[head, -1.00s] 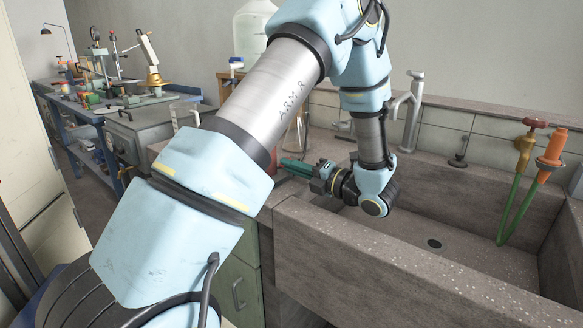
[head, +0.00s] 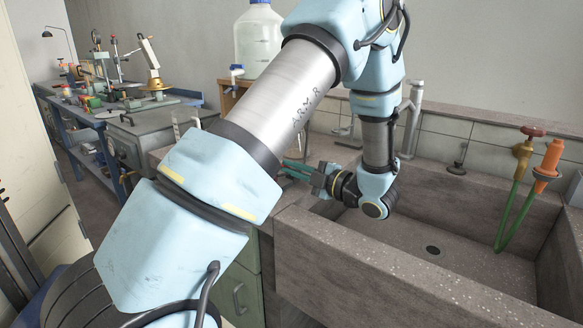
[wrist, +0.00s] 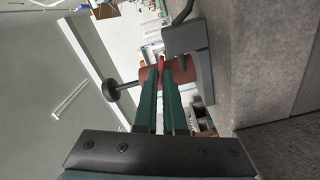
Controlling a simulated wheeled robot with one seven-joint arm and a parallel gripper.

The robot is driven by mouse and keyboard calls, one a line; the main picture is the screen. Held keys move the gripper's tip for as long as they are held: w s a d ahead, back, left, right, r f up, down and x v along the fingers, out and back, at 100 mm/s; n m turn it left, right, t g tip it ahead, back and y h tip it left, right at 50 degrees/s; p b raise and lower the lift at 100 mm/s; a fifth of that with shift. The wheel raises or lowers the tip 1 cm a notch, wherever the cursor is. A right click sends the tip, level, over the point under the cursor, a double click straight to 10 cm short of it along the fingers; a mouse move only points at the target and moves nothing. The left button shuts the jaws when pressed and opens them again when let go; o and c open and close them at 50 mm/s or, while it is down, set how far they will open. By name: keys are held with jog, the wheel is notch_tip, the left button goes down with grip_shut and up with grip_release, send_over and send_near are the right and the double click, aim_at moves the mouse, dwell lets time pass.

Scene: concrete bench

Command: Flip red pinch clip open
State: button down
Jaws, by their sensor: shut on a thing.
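The red clip (wrist: 162,62) shows as a small red piece at my fingertips in the wrist view, against a brownish-red tube-like part (wrist: 184,70). My gripper (wrist: 161,74) has green fingers that are shut on the clip, one finger to each side. The fingers hide much of the clip, so I cannot tell whether it is open. In the head view my gripper (head: 287,168) is at the sink's left end, pointing left. Its tips are partly behind my own arm, and the clip is hidden there.
A grey block (wrist: 186,38) and a black round knob on a rod (wrist: 112,94) are close to the fingertips. The stone sink (head: 400,262) is right of my gripper. A clear carboy (head: 258,40) stands behind my arm. The blue bench (head: 90,118) is farther left.

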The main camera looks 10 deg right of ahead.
jog(key=shift+d+m, duration=0.1)
jog(key=shift+m, duration=0.3)
jog(key=c, duration=1.3)
grip_release()
jog(key=b+v, duration=0.1)
jog(key=v, duration=0.9)
jog(key=shift+s+d+b, duration=0.25)
jog(key=shift+s+b, duration=0.05)
